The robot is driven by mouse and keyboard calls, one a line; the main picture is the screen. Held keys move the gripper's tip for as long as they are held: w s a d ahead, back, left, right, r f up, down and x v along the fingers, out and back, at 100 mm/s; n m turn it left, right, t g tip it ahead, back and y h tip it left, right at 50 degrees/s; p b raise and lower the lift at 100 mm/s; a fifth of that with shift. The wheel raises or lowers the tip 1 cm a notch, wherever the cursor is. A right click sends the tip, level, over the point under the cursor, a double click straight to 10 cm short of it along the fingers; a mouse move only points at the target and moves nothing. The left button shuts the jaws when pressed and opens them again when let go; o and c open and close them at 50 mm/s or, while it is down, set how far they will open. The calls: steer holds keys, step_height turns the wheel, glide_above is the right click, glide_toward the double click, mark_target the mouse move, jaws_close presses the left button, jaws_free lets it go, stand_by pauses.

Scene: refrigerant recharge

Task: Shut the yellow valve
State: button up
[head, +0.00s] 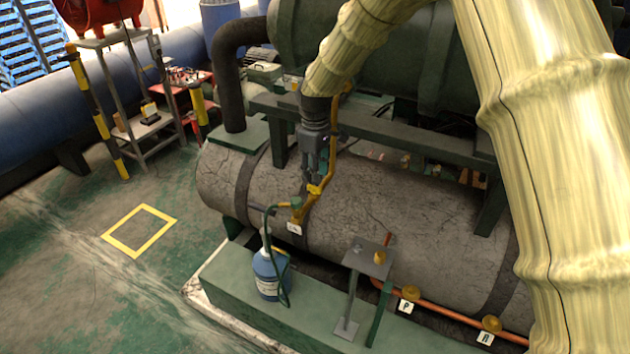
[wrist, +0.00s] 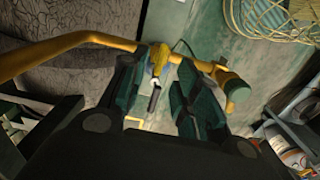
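The yellow valve (head: 314,190) sits on a thin yellow pipe (head: 333,140) that runs down the front of the large grey tank. In the wrist view the valve's yellow handle (wrist: 158,62), with a greyish end, lies in the gap between my two fingers. My gripper (head: 308,178) points down just above the valve. In the wrist view my gripper (wrist: 170,78) shows its dark green fingers apart, one on each side of the handle. I cannot tell whether either finger touches it. In the head view the gripper partly hides the handle.
A blue bottle (head: 268,278) with a green hose stands on the green plinth (head: 233,268). A grey bracket (head: 367,258) and a copper pipe (head: 450,312) with brass valves are at the lower right. Green beams (head: 365,132) run close behind my gripper.

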mark_target(315, 187)
step_height(315, 187, up, 7)
stand_by(0.3)
